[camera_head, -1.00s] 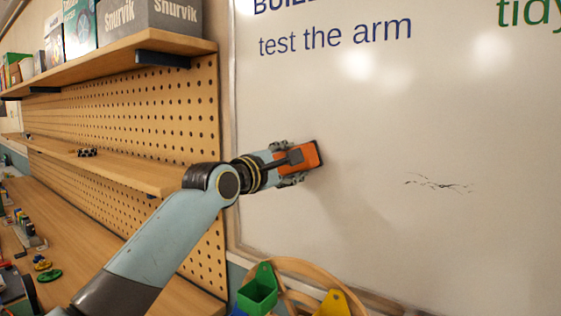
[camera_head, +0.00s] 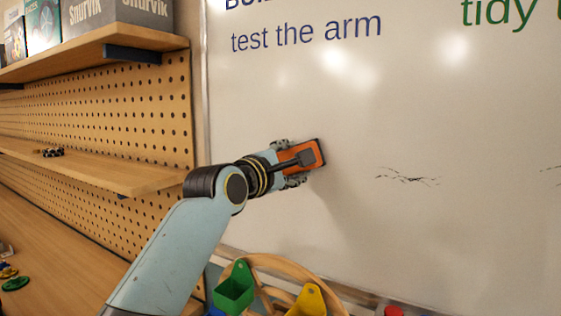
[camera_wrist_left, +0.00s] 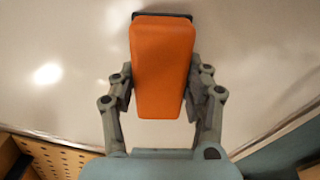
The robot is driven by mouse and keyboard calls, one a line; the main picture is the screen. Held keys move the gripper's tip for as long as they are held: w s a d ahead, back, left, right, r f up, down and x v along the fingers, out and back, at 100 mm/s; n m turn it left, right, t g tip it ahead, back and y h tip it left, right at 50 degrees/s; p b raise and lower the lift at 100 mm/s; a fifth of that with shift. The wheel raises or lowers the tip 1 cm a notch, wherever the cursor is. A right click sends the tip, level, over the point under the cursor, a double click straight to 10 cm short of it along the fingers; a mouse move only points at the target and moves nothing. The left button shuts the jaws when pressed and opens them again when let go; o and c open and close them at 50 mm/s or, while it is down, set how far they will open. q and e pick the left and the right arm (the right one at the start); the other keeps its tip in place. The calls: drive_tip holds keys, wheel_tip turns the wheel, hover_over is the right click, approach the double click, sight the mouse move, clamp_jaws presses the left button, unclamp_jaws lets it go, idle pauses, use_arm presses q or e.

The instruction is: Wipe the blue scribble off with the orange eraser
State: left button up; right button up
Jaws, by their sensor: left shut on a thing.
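My left gripper (camera_head: 294,163) is shut on the orange eraser (camera_head: 315,150), holding it by its sides at the left part of the whiteboard (camera_head: 450,240). The left wrist view shows the orange block (camera_wrist_left: 162,70) between both fingers, its dark pad at the far end toward the board. I cannot tell whether the pad touches the board. A thin, broken scribble (camera_head: 407,178) lies on the board to the right of the eraser; it looks dark, not clearly blue. More dark marks (camera_head: 552,169) show at the right edge. My right gripper is not in view.
Blue writing (camera_head: 306,35) and green writing (camera_head: 498,12) stand higher on the board. A pegboard with wooden shelves (camera_head: 90,165) is at the left. Below the board are a green bin (camera_head: 234,290) and a yellow bin (camera_head: 307,301). The board between eraser and scribble is clear.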

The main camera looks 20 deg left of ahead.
use_arm(q)
drive_tip(key=shift+s+d, duration=0.1)
drive_tip(key=shift+d, duration=0.6)
drive_tip(key=shift+a, duration=0.15)
drive_tip(key=w+a, duration=0.1)
drive_tip(key=a, duration=1)
drive_tip(key=shift+w, duration=0.3)
drive_tip(key=shift+s, duration=0.15)
drive_tip(key=shift+s+a, duration=0.2)
drive_tip(key=shift+s, duration=1.25)
drive_tip(key=shift+s+a, duration=0.2)
drive_tip(key=shift+s, duration=1.25)
drive_tip(key=shift+s+a, duration=0.2)
drive_tip(key=shift+s, duration=1.25)
